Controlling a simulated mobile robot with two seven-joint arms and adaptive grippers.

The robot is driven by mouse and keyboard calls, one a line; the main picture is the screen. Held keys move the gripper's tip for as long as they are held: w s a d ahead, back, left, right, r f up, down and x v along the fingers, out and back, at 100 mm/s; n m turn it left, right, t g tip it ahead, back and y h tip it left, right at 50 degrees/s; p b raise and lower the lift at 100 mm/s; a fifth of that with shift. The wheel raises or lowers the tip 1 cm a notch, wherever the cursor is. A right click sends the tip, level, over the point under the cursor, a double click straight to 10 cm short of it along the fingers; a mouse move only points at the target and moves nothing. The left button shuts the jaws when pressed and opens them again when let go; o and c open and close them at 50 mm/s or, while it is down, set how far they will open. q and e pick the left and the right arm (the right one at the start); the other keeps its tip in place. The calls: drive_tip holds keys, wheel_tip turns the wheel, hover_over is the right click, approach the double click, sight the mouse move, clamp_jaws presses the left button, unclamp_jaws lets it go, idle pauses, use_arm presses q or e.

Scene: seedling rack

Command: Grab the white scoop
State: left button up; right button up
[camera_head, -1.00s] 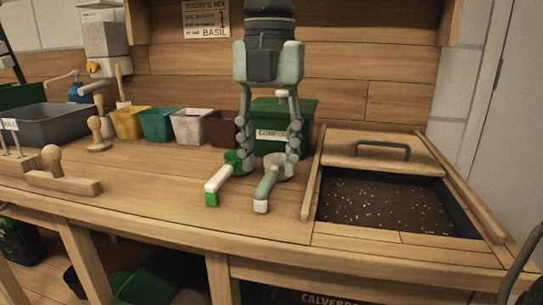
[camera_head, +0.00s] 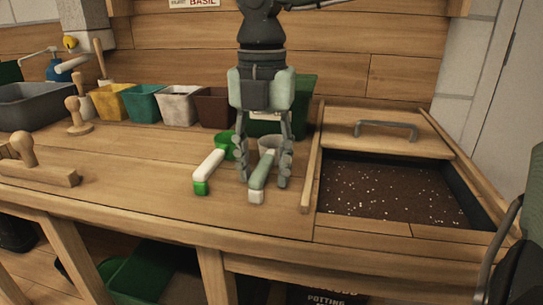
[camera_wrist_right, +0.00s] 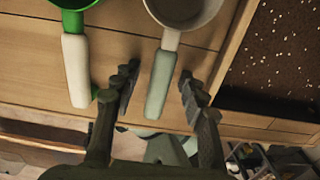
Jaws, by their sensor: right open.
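In the right wrist view the handle (camera_wrist_right: 161,85) shows between the spread fingers (camera_wrist_right: 158,74), with gaps on both sides. A second scoop, with a green cup and white handle (camera_head: 209,166), lies just left. My left gripper is not in view.
A soil bin (camera_head: 390,192) with a raised wooden rim is close on the right. Several coloured pots (camera_head: 145,104) and a green box (camera_head: 301,96) stand behind. A wooden tool (camera_head: 40,175) lies at left. The bench between it and the scoops is clear.

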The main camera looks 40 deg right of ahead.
drive_tip(key=shift+c, duration=0.2)
clamp_jaws()
idle(0.3)
